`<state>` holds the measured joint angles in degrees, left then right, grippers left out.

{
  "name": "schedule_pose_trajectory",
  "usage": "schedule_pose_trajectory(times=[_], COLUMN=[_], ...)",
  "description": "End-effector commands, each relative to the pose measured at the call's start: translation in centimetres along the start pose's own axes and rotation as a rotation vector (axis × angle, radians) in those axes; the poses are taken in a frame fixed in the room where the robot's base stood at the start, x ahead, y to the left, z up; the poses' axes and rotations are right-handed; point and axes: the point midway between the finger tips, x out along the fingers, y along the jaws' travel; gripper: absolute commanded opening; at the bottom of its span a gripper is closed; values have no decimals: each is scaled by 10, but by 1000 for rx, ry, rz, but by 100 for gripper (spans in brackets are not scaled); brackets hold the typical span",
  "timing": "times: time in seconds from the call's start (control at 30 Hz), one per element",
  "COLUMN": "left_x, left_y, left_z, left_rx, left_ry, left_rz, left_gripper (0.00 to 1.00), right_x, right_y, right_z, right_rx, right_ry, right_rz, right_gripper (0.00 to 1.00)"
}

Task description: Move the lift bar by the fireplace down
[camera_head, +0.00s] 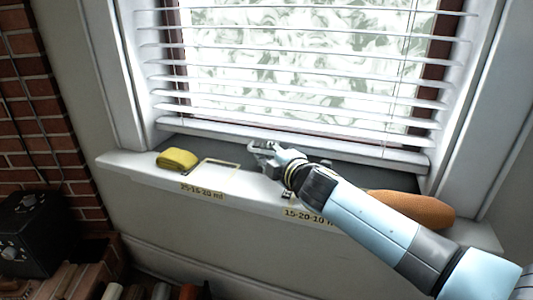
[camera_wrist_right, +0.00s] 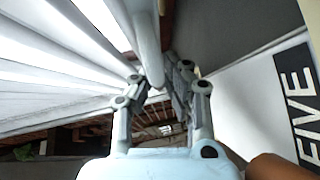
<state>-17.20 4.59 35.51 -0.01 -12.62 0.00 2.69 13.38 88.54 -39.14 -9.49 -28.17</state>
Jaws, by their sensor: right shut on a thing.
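The lift bar (camera_head: 220,133) is the white bottom rail of the window blind. It hangs a little above the sill and runs across the window. My right gripper (camera_head: 262,149) is at the front of the bar, left of its middle. In the right wrist view the gripper (camera_wrist_right: 160,82) is shut on a pale, rounded part of the lift bar (camera_wrist_right: 147,45), which passes down between the fingers. The gripper and wrist hide part of the bar and sill in the head view. My left gripper is not in view.
The white sill (camera_head: 130,164) carries a yellow folded thing (camera_head: 177,159) at the left and an orange-brown rounded thing (camera_head: 415,209) at the right, close to my forearm. A black box (camera_head: 32,232) stands at the lower left by the brick wall (camera_head: 38,120).

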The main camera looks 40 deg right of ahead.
Motion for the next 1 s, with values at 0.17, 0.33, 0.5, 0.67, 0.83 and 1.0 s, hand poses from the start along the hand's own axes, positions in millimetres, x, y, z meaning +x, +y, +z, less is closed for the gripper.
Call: schedule_pose_trajectory(times=[0.17,0.33,0.5,0.67,0.83,1.0], left_x=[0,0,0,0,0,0], left_y=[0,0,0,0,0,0], left_z=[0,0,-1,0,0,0], left_rx=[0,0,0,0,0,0], left_ry=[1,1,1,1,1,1], left_rz=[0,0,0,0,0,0], left_gripper=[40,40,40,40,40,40], right_x=[0,0,0,0,-1,-4], right_y=[0,0,0,1,8,28], right_z=[0,0,0,0,-1,-4], right_rx=[2,2,1,1,2,2], right_ry=[0,0,0,0,0,2], right_rz=[-1,0,0,1,5,5], right_gripper=[0,19,34,34,34,34])
